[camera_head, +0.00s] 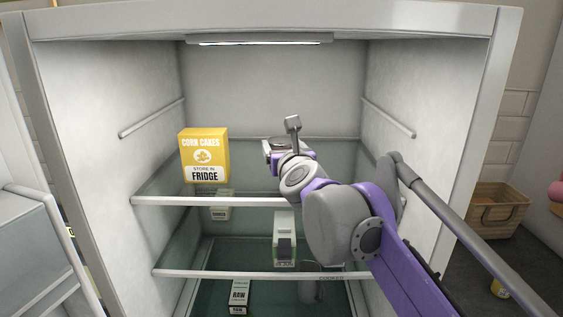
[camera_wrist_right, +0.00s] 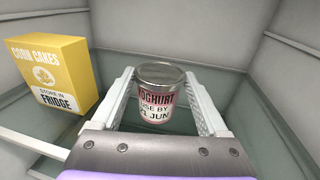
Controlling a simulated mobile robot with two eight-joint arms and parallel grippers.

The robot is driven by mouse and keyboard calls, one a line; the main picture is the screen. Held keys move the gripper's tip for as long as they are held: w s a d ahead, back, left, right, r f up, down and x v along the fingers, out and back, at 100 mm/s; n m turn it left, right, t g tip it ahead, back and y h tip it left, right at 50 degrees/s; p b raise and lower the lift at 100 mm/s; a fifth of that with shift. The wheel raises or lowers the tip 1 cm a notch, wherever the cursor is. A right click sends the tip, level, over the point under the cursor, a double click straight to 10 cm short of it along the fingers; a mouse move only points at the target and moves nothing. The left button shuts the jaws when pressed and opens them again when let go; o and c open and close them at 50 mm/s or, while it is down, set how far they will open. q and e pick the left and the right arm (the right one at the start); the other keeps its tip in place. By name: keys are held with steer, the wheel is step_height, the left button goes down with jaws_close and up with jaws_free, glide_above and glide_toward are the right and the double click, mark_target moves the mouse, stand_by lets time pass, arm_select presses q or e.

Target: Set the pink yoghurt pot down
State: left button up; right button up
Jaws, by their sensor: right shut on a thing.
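The pink yoghurt pot (camera_wrist_right: 156,96) has a silver lid and a white label reading "YOGHURT, USE BY, 21 JUN". In the right wrist view it stands upright between the two pale fingers of my right gripper (camera_wrist_right: 158,80), which is shut on it. In the head view my right gripper (camera_head: 281,149) is inside the fridge over the top glass shelf (camera_head: 245,199). The pot is mostly hidden there by my wrist. I cannot tell whether its base touches the shelf. My left gripper is not in view.
A yellow corn cakes box (camera_head: 204,156) stands left on the top shelf, apart from the pot. Bare shelf lies between them. Lower shelves hold a white carton (camera_head: 285,240) and a RAW box (camera_head: 239,292). The fridge's right wall (camera_head: 407,100) is near my arm. A basket (camera_head: 497,208) stands outside.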

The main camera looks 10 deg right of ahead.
steer(key=shift+f, duration=1.6)
steer(key=shift+w+f, duration=0.1)
steer(key=o, duration=1.4)
steer(key=s+b, duration=0.1)
steer(key=s, duration=1.1)
steer(key=shift+r, duration=0.4)
steer(key=shift+a, duration=0.1)
